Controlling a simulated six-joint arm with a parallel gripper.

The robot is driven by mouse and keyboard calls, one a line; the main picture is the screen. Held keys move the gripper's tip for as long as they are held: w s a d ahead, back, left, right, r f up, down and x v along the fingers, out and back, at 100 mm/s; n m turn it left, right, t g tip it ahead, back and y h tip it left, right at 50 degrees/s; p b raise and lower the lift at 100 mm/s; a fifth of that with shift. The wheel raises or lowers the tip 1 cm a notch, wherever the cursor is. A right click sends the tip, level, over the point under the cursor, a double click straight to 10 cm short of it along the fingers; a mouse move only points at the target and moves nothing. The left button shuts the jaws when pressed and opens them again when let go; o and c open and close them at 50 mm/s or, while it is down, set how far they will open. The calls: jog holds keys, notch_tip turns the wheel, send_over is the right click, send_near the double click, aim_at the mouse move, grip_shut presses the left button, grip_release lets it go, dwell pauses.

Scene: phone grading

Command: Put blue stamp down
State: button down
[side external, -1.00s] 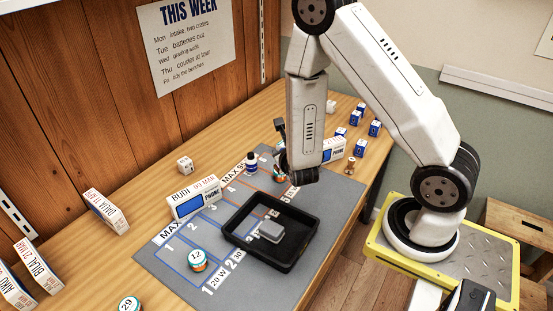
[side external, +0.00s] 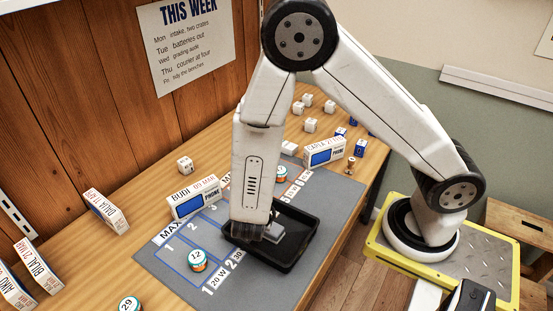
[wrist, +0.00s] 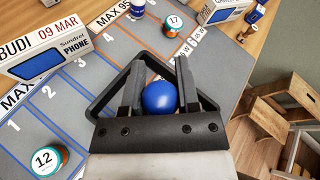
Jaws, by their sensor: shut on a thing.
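The blue stamp shows in the wrist view as a round blue knob (wrist: 160,99) between the fingers of my gripper (wrist: 160,82). My gripper is shut on it. The stamp's lower part is hidden under the knob. My gripper is over the black tray, whose rim shows in the wrist view (wrist: 104,88) and in the side view (side external: 300,262). In the side view my arm hides the stamp and most of the fingers. A grey block (side external: 273,232) lies in the tray, partly covered by my arm. I cannot tell whether the stamp touches anything below.
The tray stands on a grey numbered mat (side external: 165,262). A BUDI phone box (side external: 194,203) stands to its left, a second phone box (side external: 325,152) beyond it. Round tins lie around, such as tin 12 (side external: 197,259).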

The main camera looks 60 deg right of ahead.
jog(key=shift+m+g, duration=0.3)
jog(key=shift+g, duration=0.1)
jog(key=shift+s+a+f, duration=0.1)
jog(key=shift+s+a, duration=0.4)
jog(key=shift+a, duration=0.4)
jog(key=shift+s+a, duration=0.5)
jog(key=shift+a, duration=0.4)
jog(key=w+f, duration=0.3)
jog(key=w, duration=0.1)
jog(key=w+a+f, duration=0.1)
jog(key=w+f, duration=0.1)
jog(key=w, duration=0.2)
jog(key=w+f, duration=0.3)
jog(key=w, duration=0.1)
jog(key=shift+w+a+f, duration=0.3)
jog(key=shift+w, duration=0.05)
jog(key=shift+w+f, duration=0.35)
jog(key=shift+f, duration=0.05)
jog(key=shift+w+f, duration=0.3)
jog(key=shift+f, duration=1.5)
jog(key=shift+f, duration=0.15)
